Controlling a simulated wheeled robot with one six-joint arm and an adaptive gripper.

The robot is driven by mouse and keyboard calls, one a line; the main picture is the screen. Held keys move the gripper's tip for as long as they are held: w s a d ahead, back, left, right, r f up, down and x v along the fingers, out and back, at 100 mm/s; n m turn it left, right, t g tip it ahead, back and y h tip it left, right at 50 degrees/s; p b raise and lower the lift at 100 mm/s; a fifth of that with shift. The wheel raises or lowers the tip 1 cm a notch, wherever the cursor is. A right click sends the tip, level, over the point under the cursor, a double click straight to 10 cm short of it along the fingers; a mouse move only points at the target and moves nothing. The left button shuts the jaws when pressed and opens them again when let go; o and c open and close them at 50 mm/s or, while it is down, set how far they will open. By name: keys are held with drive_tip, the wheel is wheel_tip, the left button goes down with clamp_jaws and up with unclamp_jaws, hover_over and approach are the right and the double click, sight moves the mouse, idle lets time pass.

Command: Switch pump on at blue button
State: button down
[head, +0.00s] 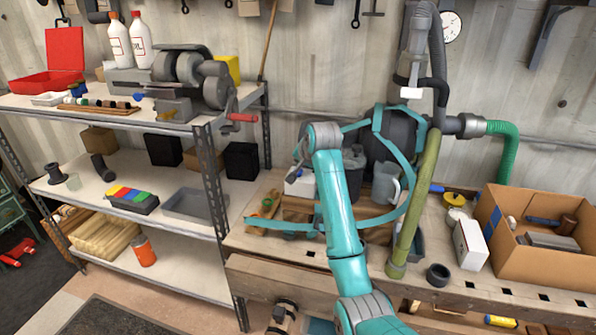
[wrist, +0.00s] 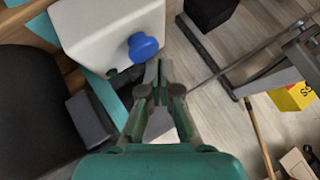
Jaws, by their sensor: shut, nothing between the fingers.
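The blue button (wrist: 143,47) is a round knob on the side of a white box (wrist: 105,28) in the wrist view. The white box (head: 300,185) also shows in the head view, on the workbench left of my arm, with a small blue spot on it. My gripper (wrist: 158,70) is shut and empty, with its fingertips just right of and slightly below the button. I cannot tell whether they touch it. In the head view my arm hides part of this area, and my fingertips are not clear there. A dark round machine (head: 392,135) stands behind, beside teal curved bands.
A grey jug (head: 385,184) and an olive upright hose (head: 415,215) stand right of my arm. A cardboard box (head: 535,235) of tools is at the right.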

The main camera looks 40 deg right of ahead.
drive_tip(key=shift+f, duration=0.2)
idle(0.4)
drive_tip(key=shift+f, duration=0.35)
idle(0.4)
drive_tip(key=shift+r, duration=0.55)
drive_tip(key=shift+r, duration=3)
